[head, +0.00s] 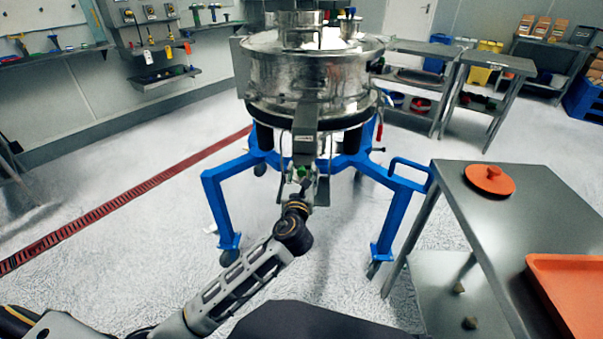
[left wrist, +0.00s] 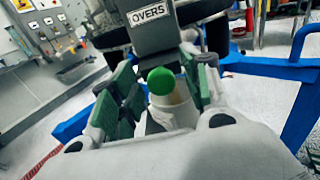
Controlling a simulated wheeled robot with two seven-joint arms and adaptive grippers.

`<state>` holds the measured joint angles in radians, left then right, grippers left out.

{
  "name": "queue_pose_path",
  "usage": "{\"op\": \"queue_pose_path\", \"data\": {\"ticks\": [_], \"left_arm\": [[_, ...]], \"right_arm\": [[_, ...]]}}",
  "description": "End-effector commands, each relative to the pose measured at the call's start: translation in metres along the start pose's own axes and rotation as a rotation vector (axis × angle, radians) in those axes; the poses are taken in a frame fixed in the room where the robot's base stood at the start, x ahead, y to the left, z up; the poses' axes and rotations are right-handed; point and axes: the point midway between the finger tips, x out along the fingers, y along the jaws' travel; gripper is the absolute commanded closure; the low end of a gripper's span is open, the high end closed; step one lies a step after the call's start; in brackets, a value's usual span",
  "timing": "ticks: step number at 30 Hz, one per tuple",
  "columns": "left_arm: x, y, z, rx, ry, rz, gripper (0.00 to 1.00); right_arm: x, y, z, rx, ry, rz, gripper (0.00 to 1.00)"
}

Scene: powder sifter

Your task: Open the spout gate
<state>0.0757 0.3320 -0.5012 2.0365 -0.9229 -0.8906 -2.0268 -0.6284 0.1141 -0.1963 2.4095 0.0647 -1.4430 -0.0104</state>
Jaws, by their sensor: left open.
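The steel sifter (head: 310,75) stands on a blue frame. Its grey spout (head: 306,125) slopes down at the front; in the left wrist view the spout (left wrist: 165,38) carries an "OVERS" label (left wrist: 150,14). A round green knob (left wrist: 161,81) shows just below the spout, in front of a pale stem-like part. My left gripper (head: 300,182) is at the spout's lower end. In its wrist view the green-padded fingers (left wrist: 162,98) stand apart on either side of the knob, with gaps visible. The gate plate itself cannot be made out. My right gripper is out of view.
Blue frame legs (head: 222,205) spread on both sides of my left arm. A steel table (head: 500,215) at the right bears an orange lid (head: 490,180) and an orange tray (head: 570,290). A red floor drain (head: 110,205) runs along the left; floor around it is clear.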

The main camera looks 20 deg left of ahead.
Motion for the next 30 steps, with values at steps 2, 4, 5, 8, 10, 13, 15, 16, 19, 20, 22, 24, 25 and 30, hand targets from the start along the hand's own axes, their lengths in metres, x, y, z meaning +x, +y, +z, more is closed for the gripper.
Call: {"op": "queue_pose_path", "data": {"ticks": [2, 4, 5, 8, 10, 13, 15, 16, 19, 20, 22, 24, 25, 30], "left_arm": [[-0.005, 0.0, -0.001, 0.001, 0.001, -0.001, 0.53], [-0.012, 0.0, -0.001, 0.002, 0.001, -0.001, 0.53], [-0.015, 0.0, -0.001, 0.002, 0.001, -0.001, 0.53], [-0.026, 0.0, -0.001, 0.002, 0.002, -0.001, 0.53], [-0.034, 0.0, -0.001, 0.002, 0.002, -0.001, 0.53], [-0.046, 0.0, -0.001, 0.001, 0.003, 0.0, 0.53], [-0.055, 0.0, -0.001, 0.0, 0.002, -0.001, 0.53], [-0.059, 0.0, -0.001, 0.0, 0.002, -0.001, 0.53], [-0.071, 0.0, -0.001, 0.0, 0.002, -0.001, 0.53], [-0.074, 0.0, -0.002, 0.001, 0.003, -0.001, 0.53], [-0.082, 0.0, -0.001, 0.001, 0.002, 0.0, 0.53], [-0.09, 0.0, -0.002, 0.001, 0.003, -0.001, 0.53], [-0.093, 0.0, -0.002, 0.001, 0.003, -0.001, 0.53], [-0.107, 0.0, -0.002, 0.001, 0.003, 0.0, 0.53]], "right_arm": [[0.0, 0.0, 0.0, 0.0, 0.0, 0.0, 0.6], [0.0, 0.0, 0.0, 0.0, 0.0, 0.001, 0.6], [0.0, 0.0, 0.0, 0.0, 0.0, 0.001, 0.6], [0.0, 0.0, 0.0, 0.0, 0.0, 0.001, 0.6], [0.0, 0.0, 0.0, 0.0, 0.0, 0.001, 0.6], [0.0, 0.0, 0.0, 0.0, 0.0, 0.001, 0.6], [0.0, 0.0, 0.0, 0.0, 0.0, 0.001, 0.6], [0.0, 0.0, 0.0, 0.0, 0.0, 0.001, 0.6], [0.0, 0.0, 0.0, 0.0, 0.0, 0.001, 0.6], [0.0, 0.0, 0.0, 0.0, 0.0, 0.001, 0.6], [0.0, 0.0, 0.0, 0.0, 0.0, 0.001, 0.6], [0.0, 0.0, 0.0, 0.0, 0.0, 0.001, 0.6], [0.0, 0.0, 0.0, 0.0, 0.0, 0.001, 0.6], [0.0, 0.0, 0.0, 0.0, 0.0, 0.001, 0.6]]}}
